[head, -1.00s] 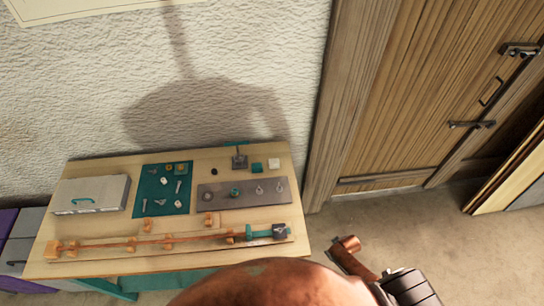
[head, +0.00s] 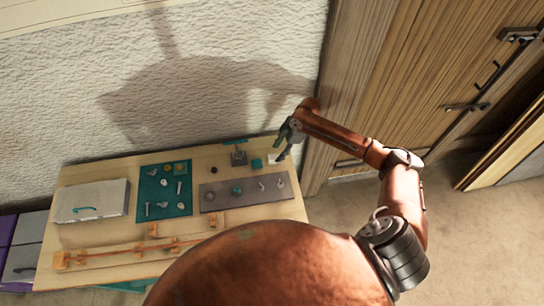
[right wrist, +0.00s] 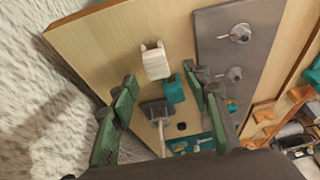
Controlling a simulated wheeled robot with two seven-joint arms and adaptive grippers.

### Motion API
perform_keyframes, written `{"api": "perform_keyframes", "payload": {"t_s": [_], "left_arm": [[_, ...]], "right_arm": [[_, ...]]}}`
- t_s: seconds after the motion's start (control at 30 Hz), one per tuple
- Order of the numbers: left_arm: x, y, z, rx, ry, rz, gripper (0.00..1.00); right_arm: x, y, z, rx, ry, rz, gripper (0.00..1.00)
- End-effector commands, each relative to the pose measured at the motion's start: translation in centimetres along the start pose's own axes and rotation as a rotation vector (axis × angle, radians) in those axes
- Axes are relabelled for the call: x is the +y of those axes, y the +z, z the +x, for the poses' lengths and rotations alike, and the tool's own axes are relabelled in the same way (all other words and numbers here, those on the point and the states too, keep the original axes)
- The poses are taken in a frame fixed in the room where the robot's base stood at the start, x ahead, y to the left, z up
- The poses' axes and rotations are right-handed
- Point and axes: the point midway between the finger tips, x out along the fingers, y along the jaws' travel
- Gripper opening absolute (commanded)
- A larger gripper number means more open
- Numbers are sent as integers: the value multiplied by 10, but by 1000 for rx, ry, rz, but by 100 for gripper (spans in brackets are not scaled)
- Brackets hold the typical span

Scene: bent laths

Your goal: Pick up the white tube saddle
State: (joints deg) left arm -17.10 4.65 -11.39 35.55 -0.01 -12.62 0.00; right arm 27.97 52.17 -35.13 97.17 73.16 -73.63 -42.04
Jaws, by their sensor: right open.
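The white tube saddle (right wrist: 155,62) lies on the wooden table between and just beyond the fingertips of my right gripper (right wrist: 160,76) in the right wrist view. In the head view the saddle (head: 274,160) is a small pale block near the table's back right corner. My right gripper (head: 281,149) is over that corner, with its green fingers open and nothing between them. I cannot tell the exact height of the fingers above the saddle. My left gripper is not in view.
A teal block (right wrist: 174,90) sits close beside the saddle, near one finger. A grey block with a post (right wrist: 154,111) is nearby. A grey plate with pegs (head: 215,201), a teal mat (head: 151,203) and a white case (head: 91,190) share the table. The wall is close behind.

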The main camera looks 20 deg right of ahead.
Motion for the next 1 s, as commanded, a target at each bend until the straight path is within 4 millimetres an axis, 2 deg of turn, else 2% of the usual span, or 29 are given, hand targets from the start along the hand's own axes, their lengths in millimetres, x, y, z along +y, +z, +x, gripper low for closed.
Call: {"api": "perform_keyframes", "payload": {"t_s": [0.2,0.33,0.47,0.73,1.0], "left_arm": [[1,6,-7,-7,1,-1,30],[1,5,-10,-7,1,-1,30],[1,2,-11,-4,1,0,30],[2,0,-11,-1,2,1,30],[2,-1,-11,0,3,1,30]], "right_arm": [[3,4,23,1,2,8,44],[5,6,43,2,3,7,44],[5,6,55,1,3,5,44],[5,5,58,0,4,3,43],[6,4,58,0,4,2,24]]}}
